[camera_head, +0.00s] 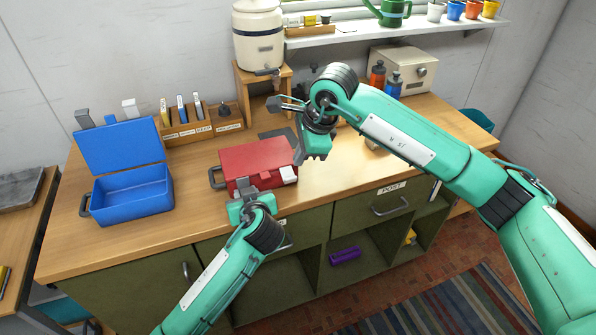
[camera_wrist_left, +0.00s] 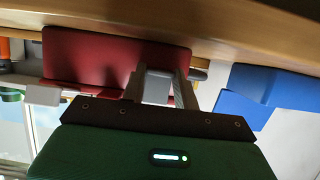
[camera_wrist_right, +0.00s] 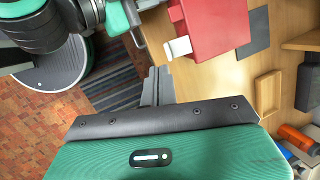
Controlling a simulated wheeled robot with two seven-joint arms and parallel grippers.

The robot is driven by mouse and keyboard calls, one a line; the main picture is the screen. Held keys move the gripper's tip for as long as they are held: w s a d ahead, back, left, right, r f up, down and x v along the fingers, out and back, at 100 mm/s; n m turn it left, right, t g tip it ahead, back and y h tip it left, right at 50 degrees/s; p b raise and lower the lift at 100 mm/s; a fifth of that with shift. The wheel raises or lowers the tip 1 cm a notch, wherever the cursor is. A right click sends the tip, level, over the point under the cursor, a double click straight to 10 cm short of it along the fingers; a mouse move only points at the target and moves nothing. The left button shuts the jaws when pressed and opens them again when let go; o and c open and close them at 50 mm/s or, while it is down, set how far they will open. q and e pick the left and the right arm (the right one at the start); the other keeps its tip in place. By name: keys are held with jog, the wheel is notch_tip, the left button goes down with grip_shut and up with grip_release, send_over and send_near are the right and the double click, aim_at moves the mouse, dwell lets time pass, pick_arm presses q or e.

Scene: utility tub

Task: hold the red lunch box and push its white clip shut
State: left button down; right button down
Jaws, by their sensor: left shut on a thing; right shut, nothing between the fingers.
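The red lunch box (camera_head: 258,157) stands on the wooden worktop with its lid down. Its white clip (camera_head: 289,175) is at the front right and sticks out from the box, as the right wrist view (camera_wrist_right: 178,48) also shows. My left gripper (camera_head: 246,188) is at the box's front left, shut on the box at what looks like a grey clip (camera_wrist_left: 157,88); its fingers partly hide that spot. My right gripper (camera_head: 299,152) is shut and empty, above the box's right end, close to the white clip but apart from it.
An open blue lunch box (camera_head: 132,193) stands to the left. Behind are a labelled wooden organizer (camera_head: 203,128) and a drink dispenser (camera_head: 258,35) on a stand. Orange and blue bottles (camera_head: 393,84) stand at the back right. The worktop right of the red box is mostly clear.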

jog(key=d+r+m+g+y, duration=0.1)
jog(key=d+m+y, duration=0.2)
jog(key=m, duration=1.3)
jog(key=w+d+r+m+y, duration=0.1)
jog(key=d+m+y, duration=0.2)
jog(key=m, duration=1.3)
jog(key=shift+w+d+r+m+g+y, duration=0.2)
jog(key=shift+d+m+g+y, duration=0.15)
jog(key=shift+d, duration=0.5)
jog(key=shift+a, duration=0.1)
